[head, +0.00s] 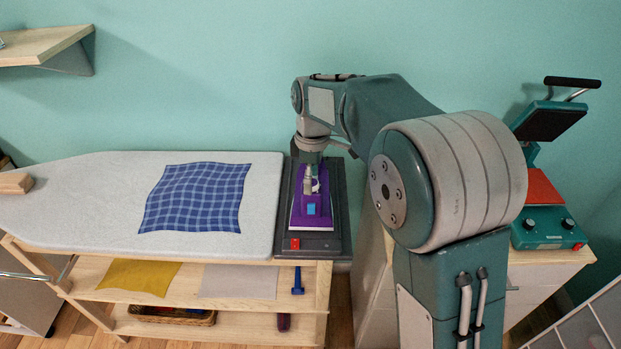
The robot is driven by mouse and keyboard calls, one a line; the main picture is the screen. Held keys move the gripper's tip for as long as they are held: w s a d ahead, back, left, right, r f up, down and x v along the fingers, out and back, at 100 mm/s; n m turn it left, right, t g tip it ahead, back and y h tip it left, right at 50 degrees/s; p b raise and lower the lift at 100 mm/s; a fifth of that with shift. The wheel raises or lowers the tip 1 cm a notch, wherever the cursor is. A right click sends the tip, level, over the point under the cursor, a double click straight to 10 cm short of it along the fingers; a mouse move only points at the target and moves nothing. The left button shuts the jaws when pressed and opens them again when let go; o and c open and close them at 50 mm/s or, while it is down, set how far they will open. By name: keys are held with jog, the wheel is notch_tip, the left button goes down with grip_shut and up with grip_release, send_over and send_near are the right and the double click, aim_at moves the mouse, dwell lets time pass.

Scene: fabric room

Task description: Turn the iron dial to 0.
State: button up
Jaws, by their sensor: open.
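The purple iron (312,224) rests on a dark stand (335,240) at the right end of the ironing board. A light blue patch (311,209) shows on its near end. My gripper (311,188) points down from above, over the far part of the iron. It is open, and its fingers are small in this view. The iron dial cannot be made out; the gripper or the iron's body may hide it. I cannot tell whether the fingers touch the iron.
A blue checked cloth (195,198) lies on the ironing board (95,190). A red switch (295,244) sits at the stand's front. A heat press (545,215) with a raised lid stands at right. Shelves below hold a yellow cloth (125,274) and a basket (172,315).

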aim_at(313, 180)
jog(key=shift+r, duration=0.1)
notch_tip(313, 180, up, 12)
jog(key=w, duration=0.1)
jog(key=shift+f, duration=0.2)
jog(key=s+d+r+m+t, duration=0.3)
jog(key=s+d+m, duration=0.6)
jog(key=s, duration=0.4)
jog(key=s+d+f+m+t, duration=0.1)
jog(key=s+d+f+m, duration=0.1)
jog(key=s, duration=0.5)
jog(key=s+d+f+m+t, duration=0.2)
jog(key=s+d+f+m, duration=0.1)
jog(key=s, duration=0.4)
notch_tip(313, 180, down, 2)
jog(key=shift+d+f+m+t, duration=0.15)
jog(key=shift+d+m+t, duration=0.15)
jog(key=shift+m, duration=0.4)
jog(key=shift+w, duration=0.1)
